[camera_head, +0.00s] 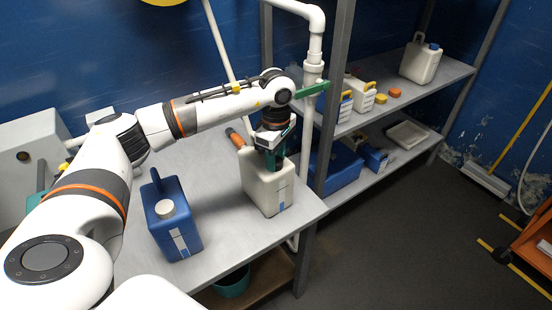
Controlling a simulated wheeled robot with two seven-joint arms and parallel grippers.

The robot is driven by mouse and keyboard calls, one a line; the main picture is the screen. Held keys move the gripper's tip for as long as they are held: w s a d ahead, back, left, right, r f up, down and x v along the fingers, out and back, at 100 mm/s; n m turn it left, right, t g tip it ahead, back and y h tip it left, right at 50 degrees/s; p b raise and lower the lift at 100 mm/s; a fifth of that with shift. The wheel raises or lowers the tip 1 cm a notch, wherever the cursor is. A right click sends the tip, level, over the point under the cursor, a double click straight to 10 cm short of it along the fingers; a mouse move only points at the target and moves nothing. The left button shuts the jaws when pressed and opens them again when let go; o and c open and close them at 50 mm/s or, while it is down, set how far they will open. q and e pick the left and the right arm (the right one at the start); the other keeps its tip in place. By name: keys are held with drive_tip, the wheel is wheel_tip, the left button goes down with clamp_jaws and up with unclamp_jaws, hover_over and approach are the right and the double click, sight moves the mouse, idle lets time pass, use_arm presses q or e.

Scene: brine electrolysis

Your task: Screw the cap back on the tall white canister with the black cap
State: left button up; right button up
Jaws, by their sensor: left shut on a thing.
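The tall white canister (265,190) stands upright on the grey table near its right edge, with a blue and white label low on its front. My left arm reaches in from the left, and my left gripper (274,160) points down over the top of this canister. The gripper is shut on the black cap, which is mostly hidden between the dark fingers at the canister's mouth. I cannot tell from here whether the cap touches the neck or how its thread sits. My right gripper is not in view.
A blue canister with a white cap (172,218) stands on the table left of the white one. An orange-handled object (236,138) lies behind. A metal shelf post (325,140) rises close to the right. Shelves (380,118) hold white containers and a blue bin (335,170).

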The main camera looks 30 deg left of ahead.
use_arm(q)
drive_tip(key=shift+f+m+b, duration=0.15)
drive_tip(key=shift+m+b, duration=0.45)
drive_tip(key=shift+m, duration=0.6)
drive_tip(key=m, duration=0.3)
drive_tip(key=shift+s+b, duration=0.1)
drive_tip(key=shift+b, duration=0.25)
drive_tip(key=o, duration=1.2)
drive_tip(key=shift+c, duration=0.2)
drive_tip(key=shift+r+p, duration=1.45)
drive_tip(key=shift+r, duration=1)
